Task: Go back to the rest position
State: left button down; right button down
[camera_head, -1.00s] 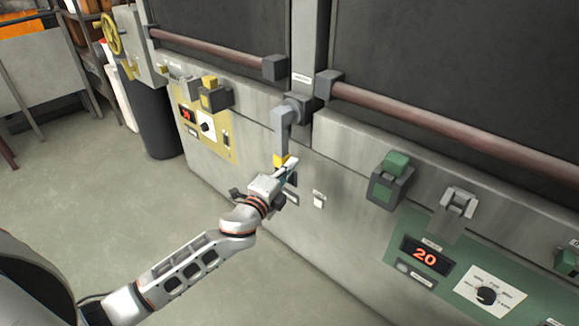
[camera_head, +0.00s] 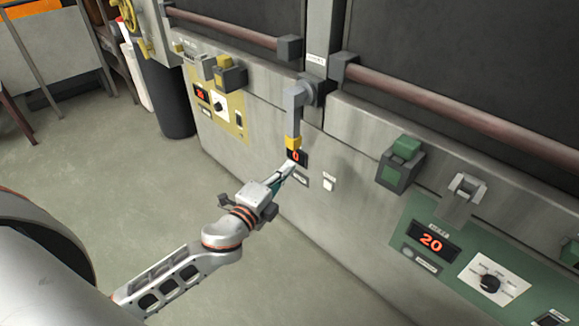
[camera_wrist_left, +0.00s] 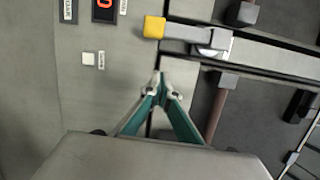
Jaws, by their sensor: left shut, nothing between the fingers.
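My left gripper (camera_head: 287,172) is shut and empty. In the head view its tips are just below the yellow end of a grey lever (camera_head: 295,112) on the grey machine front. In the left wrist view the shut fingers (camera_wrist_left: 162,82) point at the bare panel near the lever's yellow tip (camera_wrist_left: 153,27). I cannot tell from the pictures whether the tips touch anything. A small red display (camera_head: 297,157) beside the tips reads 0. My right gripper is not in view.
A green panel (camera_head: 415,232) with a display reading 20 and a dial is at the right. A yellow panel (camera_head: 232,125) is at the left. Long reddish bar handles (camera_head: 430,98) run across the doors. Open floor (camera_head: 110,190) lies at the left.

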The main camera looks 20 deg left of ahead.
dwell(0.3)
pick_arm(q)
jog(key=s+d+f+n+g+p, duration=0.1)
jog(key=s+d+f+n+g, duration=0.2)
jog(key=s+f+n, duration=0.4)
jog(key=s+d+f+n+g+p, duration=0.1)
jog(key=s+d+f+n+g, duration=0.2)
jog(key=s+f+n, duration=0.5)
jog(key=s+f+g, duration=0.1)
jog(key=s+f, duration=0.8)
jog(key=s, duration=0.1)
jog(key=shift+d+f+n+g+h, duration=0.15)
jog(key=shift+d+n+g+h, duration=0.05)
jog(key=shift+n+g+h, duration=0.1)
